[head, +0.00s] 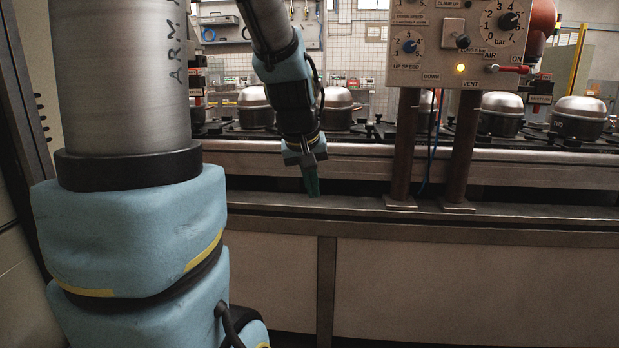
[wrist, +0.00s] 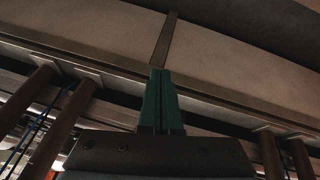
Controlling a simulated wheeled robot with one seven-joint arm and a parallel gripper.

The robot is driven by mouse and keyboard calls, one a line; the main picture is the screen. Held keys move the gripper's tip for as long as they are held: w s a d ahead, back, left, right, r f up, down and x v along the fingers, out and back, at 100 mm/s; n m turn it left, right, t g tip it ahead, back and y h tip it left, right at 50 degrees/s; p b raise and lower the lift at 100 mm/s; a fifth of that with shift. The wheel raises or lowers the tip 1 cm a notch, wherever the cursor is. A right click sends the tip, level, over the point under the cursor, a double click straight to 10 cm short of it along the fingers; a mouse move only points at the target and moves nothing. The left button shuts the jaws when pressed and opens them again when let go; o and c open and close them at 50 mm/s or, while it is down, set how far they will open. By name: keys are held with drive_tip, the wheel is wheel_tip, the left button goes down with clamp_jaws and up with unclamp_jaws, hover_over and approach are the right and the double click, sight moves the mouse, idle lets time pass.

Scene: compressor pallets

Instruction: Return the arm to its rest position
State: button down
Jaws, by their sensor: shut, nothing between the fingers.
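My gripper (head: 312,186) hangs from my arm in the middle of the head view, pointing down in front of the conveyor bench. Its green fingers are shut together with nothing between them. In the wrist view the two green fingers (wrist: 161,100) lie side by side, with the bench's front panels beyond them. In the head view the fingertips appear in front of the lower metal ledge (head: 350,205); I cannot tell whether they touch it.
A control panel (head: 455,45) with dials and a lit amber lamp stands on two brown posts (head: 405,150) right of my gripper. Compressors (head: 500,113) sit in a row along the conveyor behind. A tool board (head: 262,25) hangs at the back.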

drive_tip(key=s+a+f+m+g+y, duration=0.1)
drive_tip(key=s+a+f+g+y, duration=0.15)
drive_tip(key=s+a+f, duration=0.6)
wheel_tip(320, 180, up, 19)
drive_tip(key=s+d+p, duration=0.1)
drive_tip(key=s+p, duration=0.1)
drive_tip(key=p, duration=1.8)
drive_tip(key=shift+f+m+h, duration=0.2)
drive_tip(key=shift+m+h, duration=0.1)
drive_tip(key=shift+h, duration=0.15)
drive_tip(key=shift+g, duration=0.25)
idle(0.5)
